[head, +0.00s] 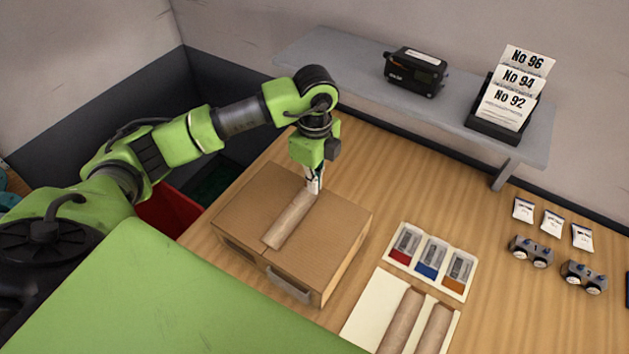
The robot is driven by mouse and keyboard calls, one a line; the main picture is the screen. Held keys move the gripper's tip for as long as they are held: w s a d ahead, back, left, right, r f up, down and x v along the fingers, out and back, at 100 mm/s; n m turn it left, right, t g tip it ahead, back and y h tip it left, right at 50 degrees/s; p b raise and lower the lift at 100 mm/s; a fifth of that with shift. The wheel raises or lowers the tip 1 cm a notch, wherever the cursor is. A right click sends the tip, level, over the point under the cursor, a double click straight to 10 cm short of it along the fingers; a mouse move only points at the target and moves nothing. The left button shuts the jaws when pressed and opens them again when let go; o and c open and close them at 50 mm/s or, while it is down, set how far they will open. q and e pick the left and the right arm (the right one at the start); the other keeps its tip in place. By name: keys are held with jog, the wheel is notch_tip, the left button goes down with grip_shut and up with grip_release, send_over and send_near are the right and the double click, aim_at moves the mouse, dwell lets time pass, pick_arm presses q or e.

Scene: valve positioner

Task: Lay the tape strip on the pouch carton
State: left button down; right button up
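The pouch carton (340,225) is a brown cardboard box on the wooden bench, left of the middle. A brown tape strip (288,222) lies along its top, running from near the front edge toward the back; I cannot tell whether all of it touches the carton. My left gripper (313,188) points down at the strip's far end. Its fingers look close together, but the view does not show whether they grip the strip. More brown strips (402,320) lie on a white sheet (370,308) at the front. My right gripper is not in view.
A white tray (445,245) with red, blue and orange sections stands right of the carton. Small packets (552,222) and grey devices (531,252) lie at right. A grey shelf (455,98) holds a black device (415,72) and a numbered card holder (497,128).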

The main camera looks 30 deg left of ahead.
pick_arm(q)
jog(key=shift+f, duration=0.1)
jog(key=c, duration=2.2)
grip_release()
